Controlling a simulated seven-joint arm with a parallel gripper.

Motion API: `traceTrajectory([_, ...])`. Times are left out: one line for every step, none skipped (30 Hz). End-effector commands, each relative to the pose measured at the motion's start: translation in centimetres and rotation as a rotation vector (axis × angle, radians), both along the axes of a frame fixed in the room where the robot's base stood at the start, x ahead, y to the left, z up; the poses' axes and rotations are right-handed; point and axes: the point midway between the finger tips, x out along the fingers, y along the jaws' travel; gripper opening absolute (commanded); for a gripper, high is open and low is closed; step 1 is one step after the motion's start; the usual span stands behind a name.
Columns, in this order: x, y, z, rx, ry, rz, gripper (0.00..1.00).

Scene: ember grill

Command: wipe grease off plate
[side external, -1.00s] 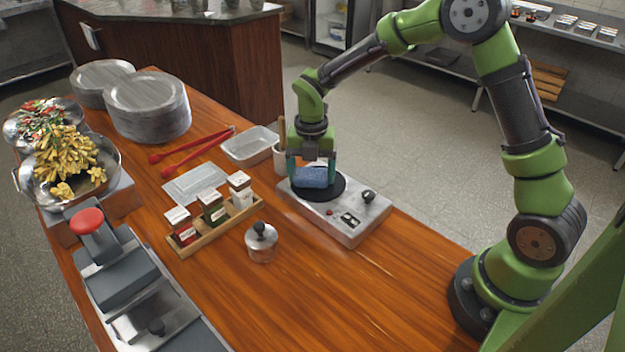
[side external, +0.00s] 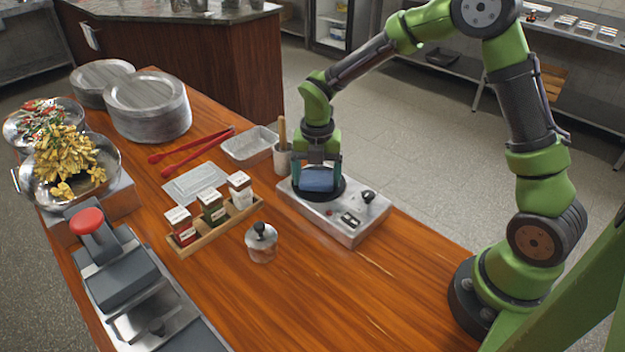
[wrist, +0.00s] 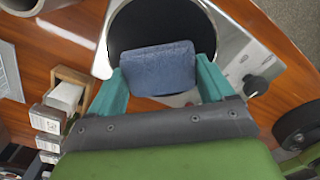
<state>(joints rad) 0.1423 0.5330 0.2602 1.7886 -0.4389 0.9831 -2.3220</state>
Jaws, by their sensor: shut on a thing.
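A blue sponge (side external: 317,180) is held in my gripper (side external: 317,175) over the round black plate (side external: 334,190) of a small silver hotplate (side external: 345,221). In the wrist view the sponge (wrist: 158,68) sits between my two teal fingers, and my gripper (wrist: 160,80) is shut on it. The black plate (wrist: 150,25) spreads behind and around the sponge there. The sponge looks to be at the plate's surface, but I cannot tell whether it touches. No grease can be made out on the plate. The hotplate's black knob (side external: 368,197) is at its right.
A white holder with a wooden handle (side external: 282,160) stands close behind the hotplate. A spice rack (side external: 215,228), a lidded metal jar (side external: 261,242), a metal tray (side external: 250,146) and red tongs (side external: 190,146) lie to the left. The front-right wooden counter is clear.

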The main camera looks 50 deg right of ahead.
Motion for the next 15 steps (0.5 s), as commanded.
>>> traceTrajectory([-0.6,0.0,-0.1,0.000,0.004,-0.001,0.53])
traceTrajectory([-0.9,0.0,-0.1,0.000,0.004,0.000,0.53])
traceTrajectory([-1.2,0.0,-0.1,0.000,0.003,0.000,0.53])
traceTrajectory([-1.5,0.0,-0.1,0.000,0.004,-0.001,0.53])
traceTrajectory([-1.8,0.0,0.0,0.000,0.004,-0.001,0.53])
traceTrajectory([-2.1,0.0,-0.1,0.000,0.004,0.000,0.53])
traceTrajectory([-2.4,0.0,-0.1,0.001,0.003,0.000,0.53])
traceTrajectory([-2.7,0.0,-0.1,0.001,0.003,0.000,0.53])
traceTrajectory([-3.1,0.0,-0.1,0.000,0.004,-0.001,0.53])
traceTrajectory([-3.3,0.0,0.0,0.000,0.004,-0.001,0.53])
traceTrajectory([-3.6,0.0,-0.1,0.000,0.004,-0.001,0.53])
traceTrajectory([-3.9,0.0,-0.1,0.000,0.004,-0.001,0.53])
traceTrajectory([-4.2,0.0,0.0,0.000,0.004,-0.001,0.53])
traceTrajectory([-4.5,0.0,-0.1,0.000,0.004,-0.001,0.53])
traceTrajectory([-4.5,0.0,0.2,0.000,0.001,-0.001,0.53])
